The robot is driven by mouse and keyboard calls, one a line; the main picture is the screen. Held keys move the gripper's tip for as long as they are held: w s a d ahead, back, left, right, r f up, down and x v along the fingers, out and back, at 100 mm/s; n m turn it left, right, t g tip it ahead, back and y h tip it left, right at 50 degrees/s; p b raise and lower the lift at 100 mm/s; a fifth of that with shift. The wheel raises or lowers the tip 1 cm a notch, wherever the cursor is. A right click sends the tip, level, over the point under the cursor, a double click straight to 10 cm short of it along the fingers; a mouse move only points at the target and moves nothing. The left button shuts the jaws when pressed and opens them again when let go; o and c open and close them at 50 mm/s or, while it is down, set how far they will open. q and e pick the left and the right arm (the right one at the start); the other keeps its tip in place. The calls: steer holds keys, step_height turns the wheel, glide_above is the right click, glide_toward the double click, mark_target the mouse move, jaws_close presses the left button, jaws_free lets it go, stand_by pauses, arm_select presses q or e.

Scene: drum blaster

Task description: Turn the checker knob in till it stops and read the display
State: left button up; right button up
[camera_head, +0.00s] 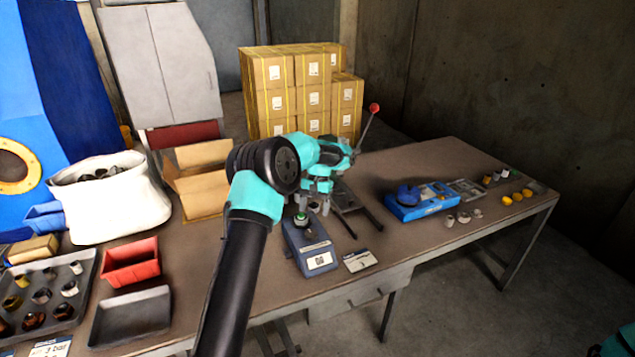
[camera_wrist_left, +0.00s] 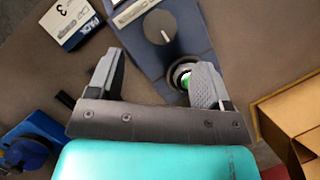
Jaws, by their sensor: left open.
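The checker (camera_head: 303,262) is a blue-grey box on the bench, just below my left gripper (camera_head: 314,206). Its round dark knob (camera_wrist_left: 158,27) with a white pointer line shows in the left wrist view, beyond the fingertips. A green piece (camera_wrist_left: 184,81) sits in a round dark socket on the checker, partly hidden by one finger; it also shows in the head view (camera_head: 301,216). A pale panel (camera_wrist_left: 134,10) is cut off at the top edge; I cannot read a display. My right gripper is out of view.
A printed card (camera_head: 360,261) lies beside the checker. A lever press (camera_head: 345,185) stands behind my gripper. A blue tray (camera_head: 422,205) is to the right, a red bin (camera_head: 131,262) and dark tray (camera_head: 130,318) to the left.

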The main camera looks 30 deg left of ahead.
arm_select(q)
steer(key=v, duration=0.9)
stand_by(0.3)
